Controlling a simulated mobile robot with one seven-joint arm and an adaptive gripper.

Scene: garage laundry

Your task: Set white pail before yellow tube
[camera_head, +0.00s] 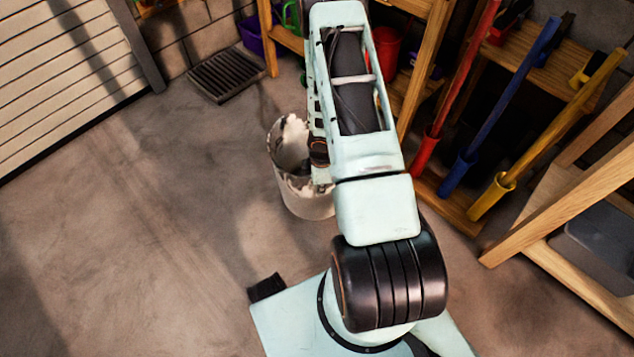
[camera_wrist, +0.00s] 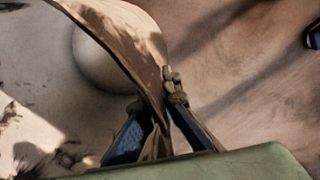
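The white pail (camera_head: 306,200) is at the middle of the head view, partly behind my arm. Brown and dark patches mark its inside. In the wrist view, the pail's curved wall (camera_wrist: 125,35) runs down between the two fingers of my gripper (camera_wrist: 172,92). The fingers are closed together on that wall near the rim. In the head view my arm hides most of the gripper. I cannot tell whether the pail touches the floor. The yellow tube (camera_head: 545,138) leans against the wooden shelving at the right, its wider lower end on the bottom board.
A red tube (camera_head: 461,85) and a blue tube (camera_head: 500,105) lean left of the yellow one. A wooden frame (camera_head: 570,210) with a grey bin (camera_head: 598,243) stands at the right. A dark floor grate (camera_head: 226,74) lies at the back. The left floor is clear.

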